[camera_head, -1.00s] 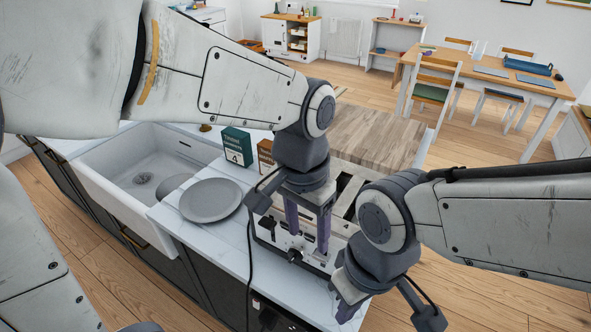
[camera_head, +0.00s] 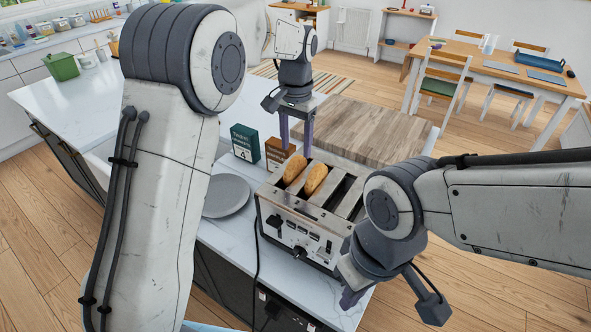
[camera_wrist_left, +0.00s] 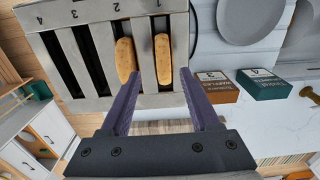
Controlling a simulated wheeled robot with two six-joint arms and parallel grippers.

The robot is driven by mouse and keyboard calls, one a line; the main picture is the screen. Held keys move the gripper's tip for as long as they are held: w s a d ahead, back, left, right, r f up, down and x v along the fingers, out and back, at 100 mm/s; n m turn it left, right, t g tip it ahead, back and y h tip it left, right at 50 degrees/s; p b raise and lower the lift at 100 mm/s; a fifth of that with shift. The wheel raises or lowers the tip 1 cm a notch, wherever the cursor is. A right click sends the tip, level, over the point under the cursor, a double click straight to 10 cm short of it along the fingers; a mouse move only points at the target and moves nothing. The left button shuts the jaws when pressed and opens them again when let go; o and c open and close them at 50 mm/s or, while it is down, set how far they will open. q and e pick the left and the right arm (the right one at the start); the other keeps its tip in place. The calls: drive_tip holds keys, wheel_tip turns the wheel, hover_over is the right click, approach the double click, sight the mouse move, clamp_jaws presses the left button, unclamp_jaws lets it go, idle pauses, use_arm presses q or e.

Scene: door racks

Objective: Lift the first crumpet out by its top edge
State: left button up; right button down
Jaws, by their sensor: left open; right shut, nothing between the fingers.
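Two golden-brown crumpets stand in adjacent slots of the metal toaster, their tops above the slots: the left one (camera_head: 294,169) and the one beside it (camera_head: 316,179). The toaster (camera_head: 298,222) is on the counter. My left gripper (camera_head: 297,143) is open and empty, behind the left crumpet at the toaster's far edge. In the left wrist view, one crumpet (camera_wrist_left: 163,58) lies ahead between the fingertips; the other crumpet (camera_wrist_left: 125,60) lies ahead of the left finger. Neither is visibly gripped. My right gripper (camera_head: 350,298) is shut and empty at the toaster's front right.
A green box (camera_head: 244,143) and a brown box (camera_head: 278,152) stand left of the toaster. A grey plate (camera_head: 226,196) lies on the counter, partly hidden by my left arm. A wooden board (camera_head: 365,130) is behind the toaster. The other toaster slots look empty.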

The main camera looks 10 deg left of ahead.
sight(295, 160)
use_arm(q)
drive_tip(key=shift+a+f+p, duration=0.1)
drive_tip(key=shift+f+p, duration=0.3)
drive_tip(key=shift+f, duration=0.2)
wheel_tip(295, 160, down, 4)
drive_tip(key=shift+w+a+r+p, duration=0.15)
drive_tip(key=shift+r+p, duration=0.05)
drive_tip(key=shift+p, duration=0.55)
drive_tip(key=shift+f, duration=0.45)
clamp_jaws()
